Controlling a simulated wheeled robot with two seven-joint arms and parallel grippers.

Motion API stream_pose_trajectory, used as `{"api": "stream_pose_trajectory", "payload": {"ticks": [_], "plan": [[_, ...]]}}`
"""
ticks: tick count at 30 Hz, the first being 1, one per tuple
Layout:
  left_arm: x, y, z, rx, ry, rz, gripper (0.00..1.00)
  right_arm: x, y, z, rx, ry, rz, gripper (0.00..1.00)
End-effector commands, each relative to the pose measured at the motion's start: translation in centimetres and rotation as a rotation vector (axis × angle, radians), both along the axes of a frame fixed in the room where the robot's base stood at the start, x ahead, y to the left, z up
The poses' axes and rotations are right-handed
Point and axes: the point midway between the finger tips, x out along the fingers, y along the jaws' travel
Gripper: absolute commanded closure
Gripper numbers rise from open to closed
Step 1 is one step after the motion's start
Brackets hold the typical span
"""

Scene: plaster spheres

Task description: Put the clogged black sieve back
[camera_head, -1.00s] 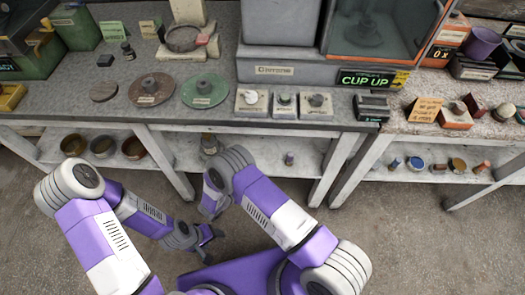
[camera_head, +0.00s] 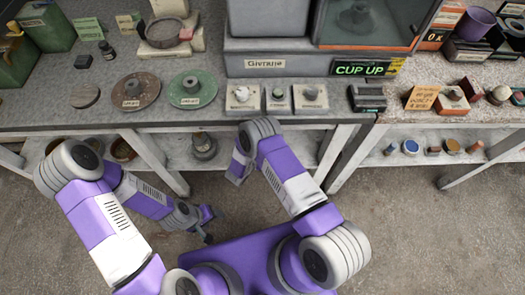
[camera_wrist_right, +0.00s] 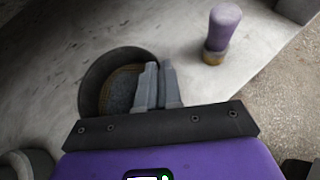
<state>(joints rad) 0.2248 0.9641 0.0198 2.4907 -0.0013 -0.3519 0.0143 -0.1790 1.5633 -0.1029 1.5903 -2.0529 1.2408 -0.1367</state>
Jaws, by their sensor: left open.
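The black sieve (camera_wrist_right: 92,84), a round dark rim around a brownish, grey-caked mesh, shows in the right wrist view above or on a pale surface; I cannot tell which. My right gripper (camera_wrist_right: 160,66) has its fingers close together across the sieve's right rim and appears shut on it. In the head view my right arm reaches towards the lower shelf, and its fingers and the sieve are hidden. My left gripper (camera_head: 212,226) is open and empty, low in front of the bench over the floor.
A purple-topped object (camera_wrist_right: 220,35) stands right of the sieve, near the surface's edge. On the bench are a brown disc (camera_head: 133,91), a green disc (camera_head: 193,91) and a beige stand with a round pan (camera_head: 165,31). A grey knobbed pot (camera_head: 203,147) stands on the lower shelf (camera_head: 300,150).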

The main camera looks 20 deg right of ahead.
Motion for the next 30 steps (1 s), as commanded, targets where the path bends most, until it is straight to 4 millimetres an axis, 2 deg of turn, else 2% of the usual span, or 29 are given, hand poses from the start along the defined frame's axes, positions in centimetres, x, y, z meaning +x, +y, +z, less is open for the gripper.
{"api": "stream_pose_trajectory", "payload": {"ticks": [1,2,12,15,18,28,30], "plan": [[-0.01,0.0,-0.76,0.0,0.0,0.0,0.38,-0.03,0.01,-1.07,0.001,0.0,-0.001,1.0],[-0.02,0.0,-0.85,0.0,0.0,0.0,0.38,0.0,0.02,-1.23,0.001,-0.001,0.0,1.0],[0.0,0.0,-0.6,0.0,0.0,0.0,0.38,0.03,0.08,-1.24,0.0,-0.002,0.0,1.0],[0.0,0.0,-0.6,0.0,0.0,0.0,0.38,-0.01,0.08,-1.24,0.001,0.001,0.0,0.82],[0.0,0.0,-0.6,0.0,0.0,0.0,0.38,0.0,0.07,-1.25,0.001,0.001,0.0,0.69],[0.0,0.0,-0.61,0.0,0.0,0.0,0.38,0.01,0.04,-0.95,0.001,0.0,0.0,0.69],[0.0,0.0,-0.21,0.0,0.0,0.0,0.38,-0.43,0.63,-0.54,0.001,0.002,0.003,0.69]]}}
